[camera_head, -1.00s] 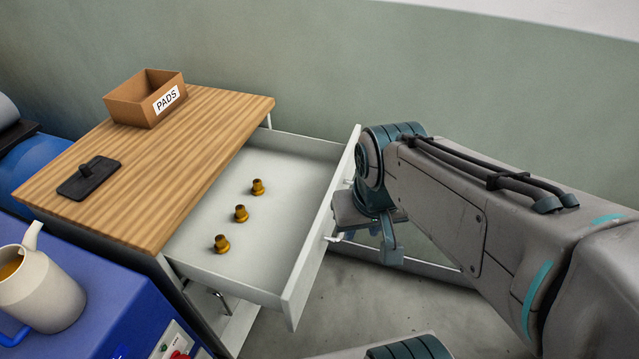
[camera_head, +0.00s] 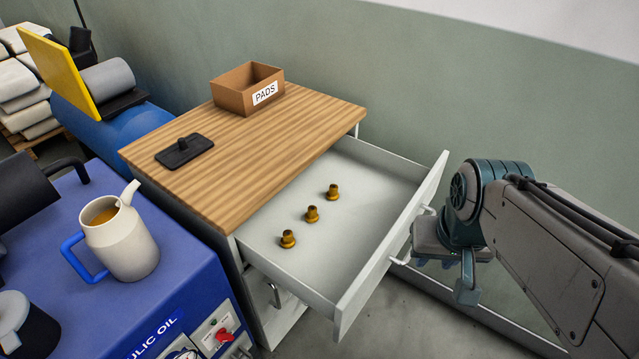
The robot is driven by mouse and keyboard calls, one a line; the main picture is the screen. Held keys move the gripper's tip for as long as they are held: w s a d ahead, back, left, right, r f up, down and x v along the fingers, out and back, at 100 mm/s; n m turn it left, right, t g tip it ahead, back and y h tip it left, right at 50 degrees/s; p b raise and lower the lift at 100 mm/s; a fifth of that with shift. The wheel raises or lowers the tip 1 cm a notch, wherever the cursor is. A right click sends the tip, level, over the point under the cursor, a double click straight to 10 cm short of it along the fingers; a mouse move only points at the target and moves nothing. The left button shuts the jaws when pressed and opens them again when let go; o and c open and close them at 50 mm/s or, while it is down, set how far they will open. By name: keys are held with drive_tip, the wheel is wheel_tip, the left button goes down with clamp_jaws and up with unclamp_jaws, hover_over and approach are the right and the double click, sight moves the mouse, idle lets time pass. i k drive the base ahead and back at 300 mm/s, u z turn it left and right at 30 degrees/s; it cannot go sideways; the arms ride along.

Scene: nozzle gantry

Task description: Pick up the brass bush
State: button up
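Three brass bushes stand in a slanting row on the floor of the open drawer (camera_head: 345,268): a near one (camera_head: 288,239), a middle one (camera_head: 312,214) and a far one (camera_head: 333,192). They look alike, flanged at the base, and are apart from each other. My gripper (camera_head: 440,262) is just outside the drawer front, at its handle (camera_head: 402,257), to the right of the bushes.
The wooden cabinet top (camera_head: 245,150) overhangs the drawer's back left and bears a PADS box (camera_head: 235,98) and a black pad (camera_head: 185,150). A jug (camera_head: 122,245) stands on the blue unit (camera_head: 190,270) at left. The drawer front wall (camera_head: 395,245) stands between my gripper and the bushes.

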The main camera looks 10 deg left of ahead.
sight(312, 217)
drive_tip(key=z, duration=0.05)
drive_tip(key=k, duration=1.05)
drive_tip(key=u, duration=0.9)
drive_tip(key=i, duration=1.3)
drive_tip(key=z, duration=0.65)
